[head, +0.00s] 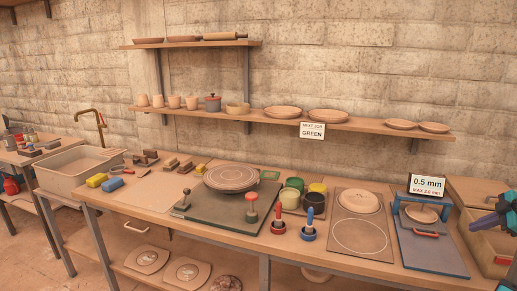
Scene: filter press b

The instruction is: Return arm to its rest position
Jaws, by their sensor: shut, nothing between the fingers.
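My gripper (482,223) shows at the right edge of the head view, as a purple and teal shape cut off by the frame. It is shut and empty. It hangs over the right end of the workbench, to the right of the blue-framed press (436,254), and appears apart from it.
The bench holds a sink (80,165), a dark green board (205,213) with a round plate (231,178), glaze cups (292,190), a board with a disc (358,201) and a "0.5 mm" sign (428,184). Wall shelves (375,127) carry plates. A bin (490,245) stands far right.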

